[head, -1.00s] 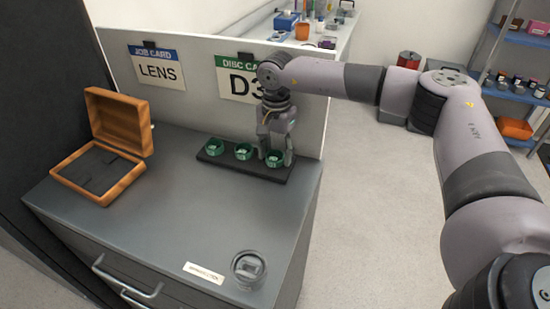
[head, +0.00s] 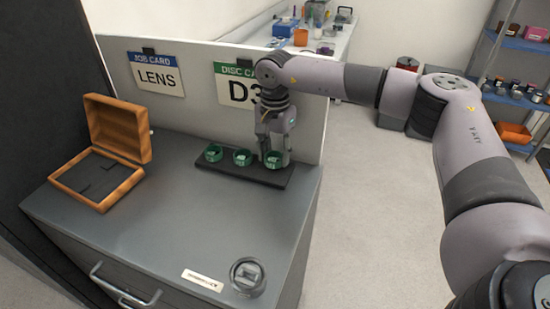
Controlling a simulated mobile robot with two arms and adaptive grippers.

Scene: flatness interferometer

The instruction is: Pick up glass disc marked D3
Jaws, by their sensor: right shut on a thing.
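Three green-rimmed discs sit in a row on a black rack: a left one (head: 213,153), a middle one (head: 242,158) and a right one (head: 272,163). Their small labels are too small to read. My right gripper (head: 274,158) points down at the right end of the rack (head: 228,172), shut on the right disc, which is still at rack level. The fingers partly hide that disc. The disc card (head: 236,90) on the panel reads D3, its right part hidden by my arm. My left gripper is not in view.
An open orange wooden case (head: 118,130) with a dark lining stands on the left of the grey cabinet top (head: 170,230). A round clear-and-dark piece (head: 248,275) and a label strip (head: 203,280) lie near the front edge. The panel (head: 200,72) rises behind the rack.

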